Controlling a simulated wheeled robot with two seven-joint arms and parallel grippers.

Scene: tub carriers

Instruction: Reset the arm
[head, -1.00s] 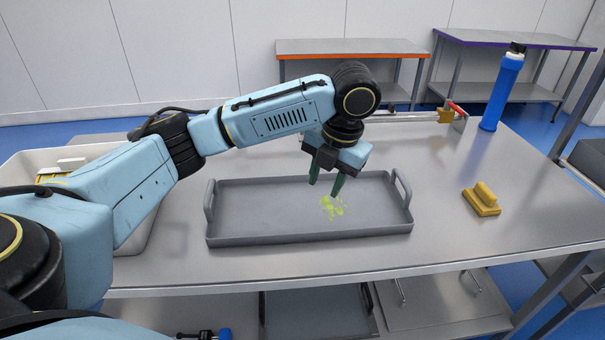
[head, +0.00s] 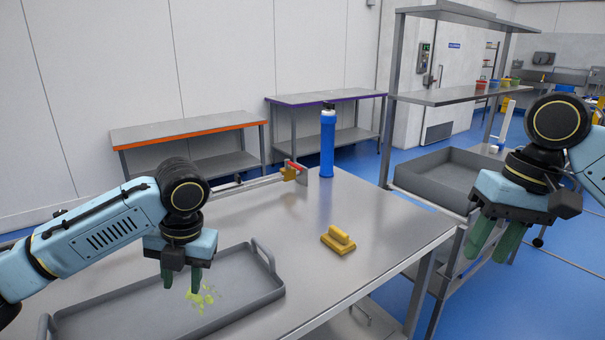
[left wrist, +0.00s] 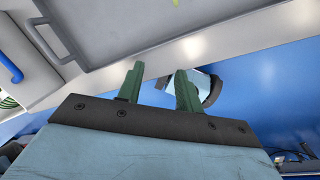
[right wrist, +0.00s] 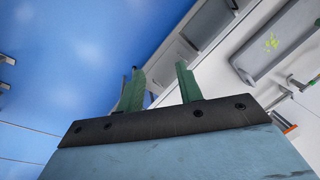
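My left gripper (head: 182,277) hangs over the grey tray on the table, fingers pointing down. Its green fingers are apart with nothing between them, as the left wrist view (left wrist: 160,85) also shows. My right gripper (head: 494,240) is at the right of the head view, off the table's right side, fingers down. Its fingers are apart and empty in the right wrist view (right wrist: 158,85). The grey tray (head: 262,295) has two handles and a yellow-green splatter (head: 200,297) on its floor. The tray also shows in the right wrist view (right wrist: 252,62).
A yellow handled block (head: 338,240) and a blue bottle (head: 327,145) stand on the steel table (head: 300,270). A clamp-like bar with a red and brass end (head: 292,172) lies at the back. A shelf with a deep grey tray (head: 440,180) stands to the right.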

